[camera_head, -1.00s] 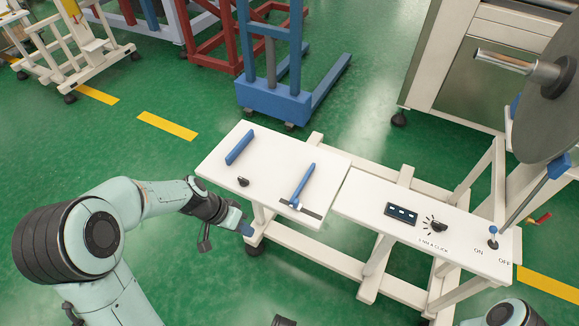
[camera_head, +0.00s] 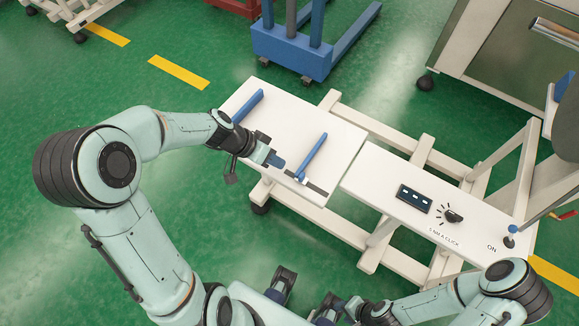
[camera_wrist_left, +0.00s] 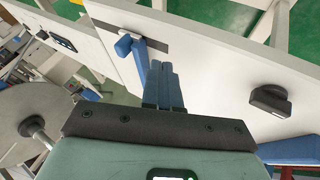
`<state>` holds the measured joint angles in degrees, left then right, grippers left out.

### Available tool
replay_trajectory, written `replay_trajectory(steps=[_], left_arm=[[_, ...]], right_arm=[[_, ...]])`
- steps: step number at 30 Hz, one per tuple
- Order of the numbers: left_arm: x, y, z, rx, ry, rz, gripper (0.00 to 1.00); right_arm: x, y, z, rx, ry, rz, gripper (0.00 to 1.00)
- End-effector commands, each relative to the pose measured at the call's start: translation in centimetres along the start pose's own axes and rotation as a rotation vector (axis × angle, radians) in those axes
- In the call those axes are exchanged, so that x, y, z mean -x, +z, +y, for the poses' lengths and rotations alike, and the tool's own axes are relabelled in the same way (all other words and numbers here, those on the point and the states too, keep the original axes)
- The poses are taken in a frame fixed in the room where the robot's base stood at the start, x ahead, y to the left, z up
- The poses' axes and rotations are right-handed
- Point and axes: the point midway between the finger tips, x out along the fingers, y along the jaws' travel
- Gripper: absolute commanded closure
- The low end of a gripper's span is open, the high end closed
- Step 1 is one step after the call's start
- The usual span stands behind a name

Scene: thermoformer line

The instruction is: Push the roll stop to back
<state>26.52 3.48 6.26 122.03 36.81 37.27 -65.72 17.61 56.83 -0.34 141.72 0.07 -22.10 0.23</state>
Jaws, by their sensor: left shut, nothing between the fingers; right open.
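The roll stop appears to be the slanted blue bar (camera_head: 313,157) at a dark slot on the white table (camera_head: 345,131). It also shows in the left wrist view (camera_wrist_left: 125,45), beside the slot. My left gripper (camera_head: 276,161) is shut and empty over the front part of the table, just left of the bar's near end. In the left wrist view its blue fingers (camera_wrist_left: 163,80) point toward the slot, with the bar close on their left. Contact cannot be made out. My right gripper (camera_head: 345,308) is low at the bottom edge, open, away from the table.
A second blue bar (camera_head: 247,106) lies at the table's left. A dark knob (camera_wrist_left: 268,100) stands on the tabletop. The panel to the right has a display (camera_head: 415,199), a dial (camera_head: 453,215) and a blue-topped lever (camera_head: 511,237). A blue stand (camera_head: 300,50) is behind.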

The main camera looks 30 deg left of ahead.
Motion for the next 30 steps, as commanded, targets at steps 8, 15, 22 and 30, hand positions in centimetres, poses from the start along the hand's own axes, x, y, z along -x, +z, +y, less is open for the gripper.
replay_trajectory(steps=[8, 15, 22, 30], left_arm=[[-2.1, -0.1, 3.0, -0.001, 0.001, 0.000, 1.00], [-2.5, 0.0, 3.6, 0.001, -0.001, 0.000, 1.00], [-2.5, 0.0, 3.6, 0.000, 0.000, 0.000, 1.00], [-4.9, 0.1, 7.8, -0.007, 0.003, -0.003, 1.00]], right_arm=[[0.7, -0.1, -0.3, 0.001, -0.001, 0.003, 0.57], [0.8, -0.1, -0.3, 0.002, -0.001, 0.004, 0.57], [0.8, -0.1, -0.3, 0.001, -0.001, 0.003, 0.57], [-0.9, 0.0, 0.3, -0.001, 0.001, -0.003, 0.57]])
